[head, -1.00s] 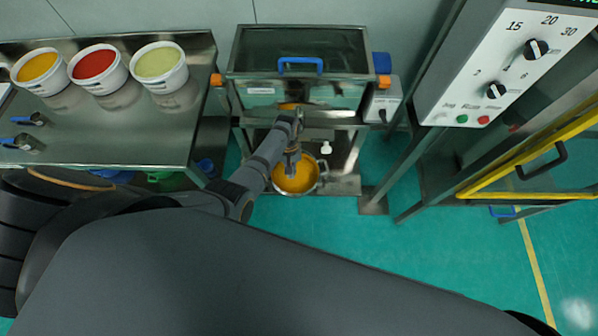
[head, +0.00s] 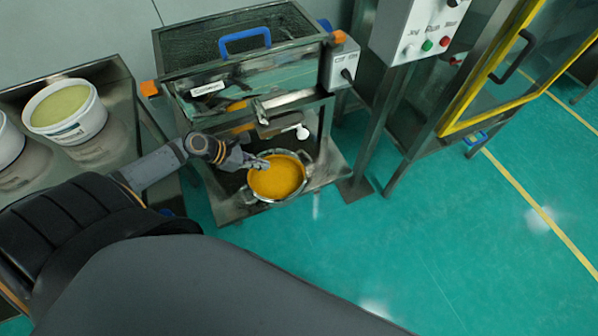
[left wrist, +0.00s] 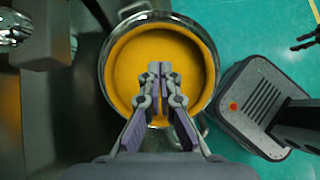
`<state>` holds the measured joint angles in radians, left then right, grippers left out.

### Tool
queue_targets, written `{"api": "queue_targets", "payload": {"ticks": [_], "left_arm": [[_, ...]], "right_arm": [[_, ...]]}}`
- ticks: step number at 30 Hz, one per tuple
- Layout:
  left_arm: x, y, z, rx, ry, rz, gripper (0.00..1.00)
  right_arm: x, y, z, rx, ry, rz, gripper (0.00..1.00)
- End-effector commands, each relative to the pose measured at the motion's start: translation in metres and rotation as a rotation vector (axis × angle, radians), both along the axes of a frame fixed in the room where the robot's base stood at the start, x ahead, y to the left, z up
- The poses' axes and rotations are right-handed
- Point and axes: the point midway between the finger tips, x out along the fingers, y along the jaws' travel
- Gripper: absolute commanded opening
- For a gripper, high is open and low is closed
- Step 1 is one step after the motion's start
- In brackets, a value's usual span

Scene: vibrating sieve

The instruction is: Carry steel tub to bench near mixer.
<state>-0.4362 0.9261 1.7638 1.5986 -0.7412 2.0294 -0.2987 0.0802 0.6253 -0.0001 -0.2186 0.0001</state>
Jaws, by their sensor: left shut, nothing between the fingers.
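The steel tub (head: 303,178) holds an orange-yellow mass and stands on the low shelf under the sieve's outlet. It also fills the upper middle of the left wrist view (left wrist: 212,85). My left gripper (head: 262,163) is over the tub's left part in the head view. In the left wrist view its fingers (left wrist: 160,70) are together above the orange mass, with nothing between them. I cannot tell how far above the contents they are. A dark pronged shape (left wrist: 305,40) at the left wrist view's right edge may be my right gripper; its state is unclear.
The sieve (head: 240,65) with a blue-handled lid stands over the shelf (head: 240,208). A steel bench (head: 120,80) with pails (head: 65,110) is at the left. A machine with a yellow-framed door (head: 465,90) is at the right. The green floor (head: 440,240) in front is clear.

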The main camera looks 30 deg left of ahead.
Motion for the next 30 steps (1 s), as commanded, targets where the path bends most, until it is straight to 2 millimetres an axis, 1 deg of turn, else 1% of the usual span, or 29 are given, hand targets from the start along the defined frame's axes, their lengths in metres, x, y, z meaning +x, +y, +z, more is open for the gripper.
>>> {"api": "queue_targets", "payload": {"ticks": [1,2,5,11,15,16,21,25,30], "left_arm": [[0.003,-0.003,-0.005,-0.004,-0.003,0.001,0.00],[0.005,-0.005,-0.009,-0.004,-0.003,0.001,0.00],[0.014,-0.016,-0.023,-0.007,-0.005,0.004,0.00],[0.034,-0.039,-0.053,-0.005,-0.003,0.001,0.00],[0.047,-0.055,-0.073,-0.005,-0.002,0.001,0.00],[0.052,-0.059,-0.069,-0.005,-0.004,0.000,0.00],[0.066,-0.076,-0.069,-0.002,-0.001,-0.001,0.00],[0.070,-0.081,-0.069,0.000,0.000,-0.001,0.00],[0.071,-0.082,-0.069,0.002,0.001,-0.002,0.00]], "right_arm": [[0.007,-0.003,-0.004,-0.004,-0.011,0.001,0.47],[0.010,-0.004,-0.006,-0.005,-0.016,0.003,0.47],[0.013,-0.008,-0.016,-0.010,-0.019,0.003,0.47],[-0.002,-0.006,-0.032,-0.007,0.005,0.002,0.47],[-0.011,-0.001,-0.040,-0.001,0.018,0.000,0.47],[-0.011,0.001,-0.039,0.001,0.018,-0.001,0.47],[-0.010,0.007,-0.040,0.009,0.016,-0.003,0.47],[-0.007,0.007,-0.040,0.008,0.012,-0.003,0.47],[-0.004,0.003,-0.039,0.004,0.007,-0.002,0.47]]}}
